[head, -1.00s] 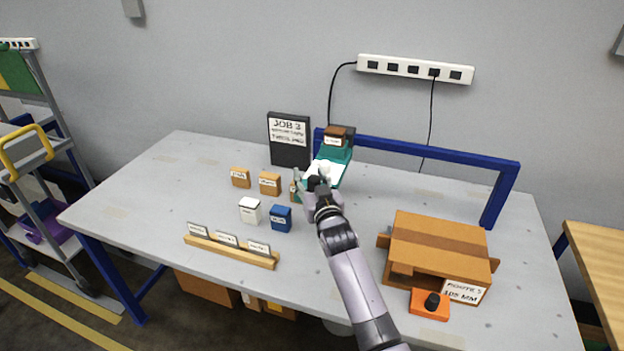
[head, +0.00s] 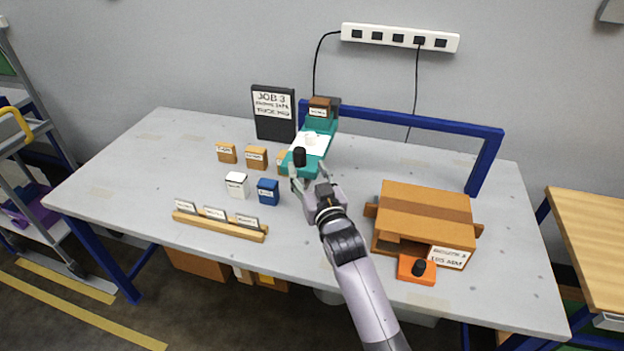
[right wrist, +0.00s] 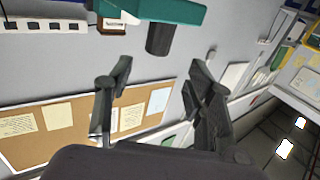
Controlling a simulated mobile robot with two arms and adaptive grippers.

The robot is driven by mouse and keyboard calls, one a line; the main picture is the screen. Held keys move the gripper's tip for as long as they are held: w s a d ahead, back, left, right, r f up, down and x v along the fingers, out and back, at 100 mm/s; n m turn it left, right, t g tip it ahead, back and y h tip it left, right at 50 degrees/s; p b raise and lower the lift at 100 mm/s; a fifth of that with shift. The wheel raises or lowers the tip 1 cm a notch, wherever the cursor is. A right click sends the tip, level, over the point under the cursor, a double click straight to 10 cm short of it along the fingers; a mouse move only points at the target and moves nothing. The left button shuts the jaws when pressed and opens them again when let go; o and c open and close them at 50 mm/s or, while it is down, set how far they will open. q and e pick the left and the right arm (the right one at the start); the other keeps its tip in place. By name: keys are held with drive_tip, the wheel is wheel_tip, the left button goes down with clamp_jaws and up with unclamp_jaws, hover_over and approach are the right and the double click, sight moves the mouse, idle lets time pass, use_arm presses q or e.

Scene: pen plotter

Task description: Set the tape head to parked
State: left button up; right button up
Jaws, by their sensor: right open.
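A teal machine (head: 322,128) stands at the back of the grey table, with a white sheet on its sloping face and a small brown labelled block (head: 319,107) at its top. A black cylindrical knob (head: 299,157) sits at its near lower end. I cannot tell which part is the tape head. My right gripper (head: 308,170) is open and empty just in front of the knob. In the right wrist view the knob (right wrist: 160,38) hangs from the teal part (right wrist: 165,10), beyond the spread fingertips (right wrist: 160,64) and apart from them. My left gripper is not in view.
A cardboard box (head: 425,212) with an orange knobbed block (head: 417,268) stands to the right. Small boxes, white (head: 237,185) and blue (head: 268,191), and a card rack (head: 220,225) lie to the left. A blue frame (head: 420,121) runs behind; a black job sign (head: 273,113) stands back left.

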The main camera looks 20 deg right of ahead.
drive_tip(key=s, duration=0.3)
drive_tip(key=shift+w, duration=0.1)
idle(0.3)
